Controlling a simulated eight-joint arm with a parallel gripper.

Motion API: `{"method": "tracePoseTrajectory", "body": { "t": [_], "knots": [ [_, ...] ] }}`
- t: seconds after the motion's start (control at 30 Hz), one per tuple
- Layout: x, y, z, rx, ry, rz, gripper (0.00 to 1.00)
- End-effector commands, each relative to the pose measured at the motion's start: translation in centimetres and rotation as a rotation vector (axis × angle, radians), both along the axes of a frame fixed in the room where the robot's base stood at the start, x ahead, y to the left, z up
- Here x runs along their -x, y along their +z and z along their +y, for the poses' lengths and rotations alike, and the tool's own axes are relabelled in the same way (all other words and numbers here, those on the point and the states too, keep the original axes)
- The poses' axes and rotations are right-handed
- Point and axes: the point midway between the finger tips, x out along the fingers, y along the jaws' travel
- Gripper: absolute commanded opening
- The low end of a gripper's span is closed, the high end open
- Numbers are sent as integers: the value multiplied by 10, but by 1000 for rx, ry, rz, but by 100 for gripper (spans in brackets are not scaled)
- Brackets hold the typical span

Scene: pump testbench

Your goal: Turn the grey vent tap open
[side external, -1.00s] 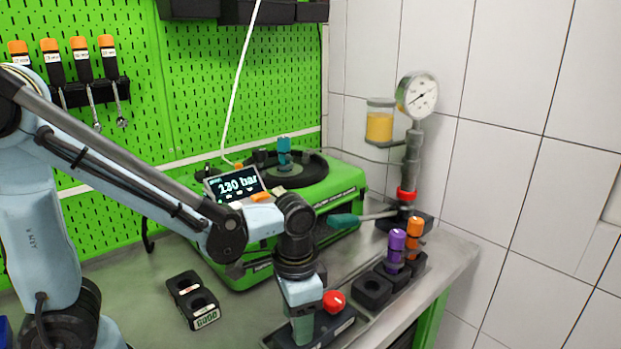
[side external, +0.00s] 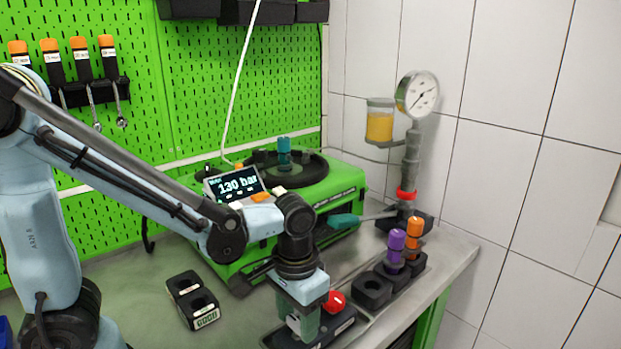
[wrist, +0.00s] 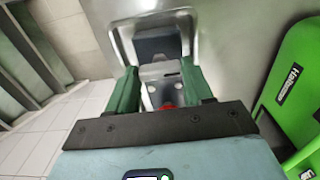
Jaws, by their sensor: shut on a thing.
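My gripper (side external: 303,327) points down over the black base (side external: 338,329) at the front of the bench. Its green fingers are shut on the grey vent tap (wrist: 160,72), which shows between them in the wrist view. The fingers hide much of the tap in the side view, and I cannot tell how far it is turned. A red knob (side external: 335,301) sits on the same base, just right of my gripper. A bit of red also shows low between the fingers in the wrist view.
A green pump unit (side external: 340,190) with a display (side external: 233,184) reading 130 bar stands behind. Purple (side external: 396,243) and orange (side external: 413,232) plugs stand in black holders at right. A gauge (side external: 418,95) stands at the back right.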

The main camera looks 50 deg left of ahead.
Motion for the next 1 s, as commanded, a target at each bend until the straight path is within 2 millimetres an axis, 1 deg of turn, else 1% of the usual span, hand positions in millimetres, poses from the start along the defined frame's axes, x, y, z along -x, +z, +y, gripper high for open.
{"method": "tracePoseTrajectory", "body": {
  "t": [0.17, 0.2, 0.33, 0.37, 0.63, 0.73, 0.87, 1.0],
  "knots": [
    [0, 0, 0, 0, 3, 1, 21],
    [0, 0, 0, 0, 3, 1, 56],
    [0, 0, 0, 0, 2, 1, 75],
    [0, 0, 0, 0, 2, 0, 77],
    [0, 0, 0, 0, 0, 0, 77],
    [0, 4, 0, 0, 0, 0, 77],
    [0, 15, 0, 0, 0, 0, 77],
    [0, 33, 0, 0, 0, 0, 77]
  ]
}}
